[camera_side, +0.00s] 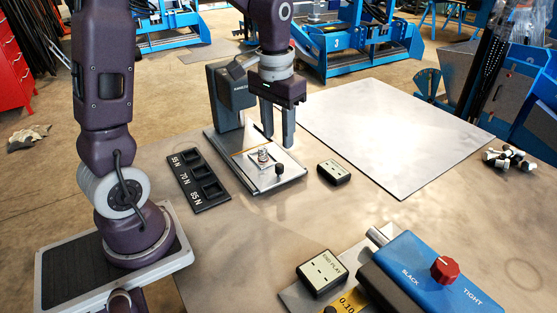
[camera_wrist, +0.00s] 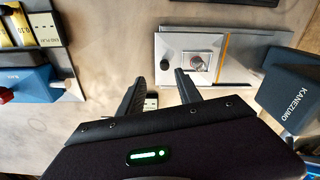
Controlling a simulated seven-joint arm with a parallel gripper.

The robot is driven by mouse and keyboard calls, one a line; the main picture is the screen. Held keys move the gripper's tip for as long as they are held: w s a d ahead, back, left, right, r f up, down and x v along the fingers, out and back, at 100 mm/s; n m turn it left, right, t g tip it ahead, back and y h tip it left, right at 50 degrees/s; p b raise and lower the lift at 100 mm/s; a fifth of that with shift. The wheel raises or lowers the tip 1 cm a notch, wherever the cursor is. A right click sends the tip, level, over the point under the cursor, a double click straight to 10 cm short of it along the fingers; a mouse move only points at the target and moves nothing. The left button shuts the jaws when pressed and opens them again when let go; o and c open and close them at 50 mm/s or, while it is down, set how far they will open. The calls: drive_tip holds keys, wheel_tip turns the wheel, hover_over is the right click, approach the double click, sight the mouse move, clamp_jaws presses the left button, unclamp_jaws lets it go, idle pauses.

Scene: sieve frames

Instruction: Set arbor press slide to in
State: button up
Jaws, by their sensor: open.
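The arbor press has a dark grey column (camera_side: 224,98) on a flat metal base. Its pale slide plate (camera_side: 262,180) lies on the base on the side away from the column, and also shows in the wrist view (camera_wrist: 190,42). A small round metal part (camera_side: 263,157) sits on the slide. My gripper (camera_side: 279,142) is open and empty, pointing down above the slide, apart from the knob in the side view.
A black tray (camera_side: 199,183) marked in N lies left of the press. A small display box (camera_side: 334,172) stands just right of it. A blue box with a red knob (camera_side: 445,270) and an END PLAY display (camera_side: 322,273) are in front. A bare grey sheet (camera_side: 400,130) lies behind right.

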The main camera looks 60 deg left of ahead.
sight(279, 164)
drive_tip(key=f, duration=0.1)
drive_tip(key=w+a+f, duration=0.1)
drive_tip(key=shift+a+f+g, duration=0.15)
drive_tip(key=shift+f+g, duration=0.15)
drive_tip(key=shift+f, duration=0.05)
wheel_tip(279, 164, down, 6)
drive_tip(key=shift+f, duration=0.25)
drive_tip(key=shift+c, duration=0.2)
clamp_jaws()
drive_tip(key=shift+w, duration=0.1)
idle(0.7)
